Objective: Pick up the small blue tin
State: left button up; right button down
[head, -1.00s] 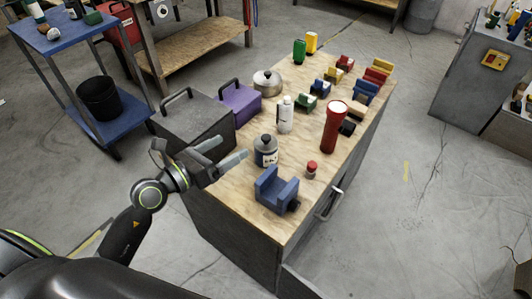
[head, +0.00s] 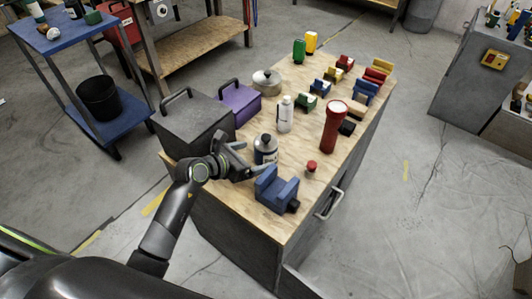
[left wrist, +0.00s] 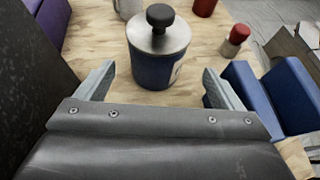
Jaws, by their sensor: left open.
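The small blue tin (head: 265,148) has a silvery lid with a black knob and stands upright on the wooden bench top (head: 235,172). In the left wrist view the tin (left wrist: 160,68) is straight ahead, between and just beyond the fingertips, with a gap to them. My left gripper (head: 247,161) is open and empty, low over the bench on the near left side of the tin. Its two fingers also show in the left wrist view (left wrist: 158,85). In the head view the gripper hides a little of the tin's lower part. My right gripper is not in view.
A blue vise-like block (head: 276,188) stands close right of the left gripper. A small red-capped bottle (head: 311,167) and a red flashlight (head: 332,128) stand right of the tin. A white bottle (head: 285,114) stands behind it. A dark grey box (head: 190,125) flanks the left side.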

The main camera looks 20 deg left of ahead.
pick_arm(q)
jog(key=shift+x, duration=3.45)
jog(key=shift+w+a, duration=0.15)
jog(key=shift+r, duration=0.15)
jog(key=c, duration=1.3)
